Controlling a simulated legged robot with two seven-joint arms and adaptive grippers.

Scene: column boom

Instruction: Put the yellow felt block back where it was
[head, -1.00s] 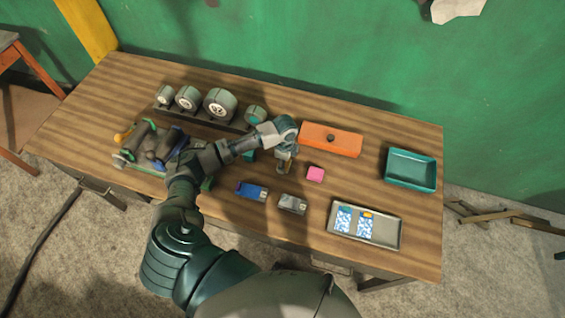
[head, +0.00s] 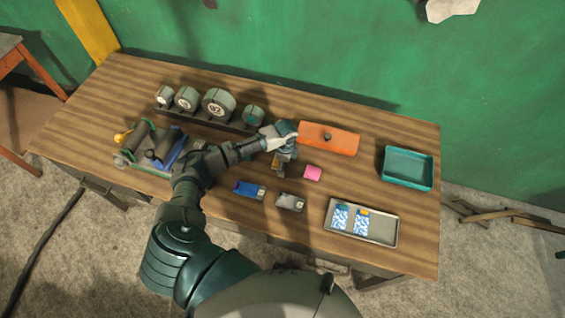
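My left gripper (head: 281,169) points down over the middle of the table, left of a pink block (head: 313,172). A small yellow-orange patch (head: 276,161) shows at its fingers. It may be the yellow felt block, but it is too small and too covered to be sure, and I cannot tell how the fingers stand. No other loose yellow block is plain to see. A blue block (head: 249,189) and a grey block (head: 290,202) lie in front of the gripper. My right gripper is not in view.
An orange box (head: 329,139) lies behind the pink block. A teal tray (head: 408,184) stands at right. A metal tray (head: 382,232) holds two blue-and-white packets. Round gauges (head: 218,103) stand at the back left, a roller device (head: 150,145) in front of them.

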